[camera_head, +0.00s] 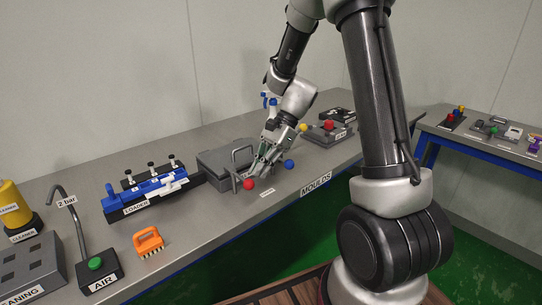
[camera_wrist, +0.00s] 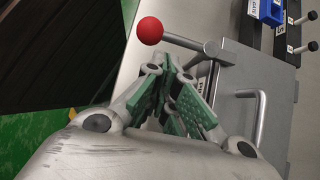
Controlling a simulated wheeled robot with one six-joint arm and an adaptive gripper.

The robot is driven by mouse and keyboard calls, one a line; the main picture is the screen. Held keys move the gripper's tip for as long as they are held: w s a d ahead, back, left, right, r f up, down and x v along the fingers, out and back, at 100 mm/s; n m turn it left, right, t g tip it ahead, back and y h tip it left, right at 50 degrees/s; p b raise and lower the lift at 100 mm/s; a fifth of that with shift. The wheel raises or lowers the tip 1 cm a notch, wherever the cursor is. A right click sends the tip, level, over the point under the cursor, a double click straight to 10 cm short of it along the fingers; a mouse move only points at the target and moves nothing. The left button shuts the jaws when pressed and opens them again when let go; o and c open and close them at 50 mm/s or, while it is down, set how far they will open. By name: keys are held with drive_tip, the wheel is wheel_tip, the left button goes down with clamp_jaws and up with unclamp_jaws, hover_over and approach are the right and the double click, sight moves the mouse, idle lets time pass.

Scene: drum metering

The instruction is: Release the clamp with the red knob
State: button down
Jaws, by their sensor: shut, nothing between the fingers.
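The red knob (camera_head: 249,184) is a ball at the front of the grey mould box (camera_head: 212,158) on the bench. In the wrist view the red knob (camera_wrist: 150,31) sits on the end of a metal lever (camera_wrist: 185,42), which runs right to a round pivot on the box. My gripper (camera_head: 257,172) is shut and empty, just behind and right of the red knob in the head view. In the wrist view the fingertips of my gripper (camera_wrist: 178,62) lie close to the lever, below it in the picture. Whether they touch it I cannot tell.
A blue knob (camera_head: 289,164) is just right of my gripper, and a yellow knob (camera_head: 303,127) is farther back. A metal handle (camera_wrist: 258,115) stands on the box. The blue loader (camera_head: 148,194) and orange brush (camera_head: 149,242) are to the left. The front edge of the bench is clear.

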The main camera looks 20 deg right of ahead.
drive_tip(key=shift+s+a+f, duration=0.1)
drive_tip(key=shift+s+a, duration=0.05)
drive_tip(key=shift+a, duration=0.25)
drive_tip(key=shift+s+a+f, duration=0.1)
drive_tip(key=shift+a, duration=0.3)
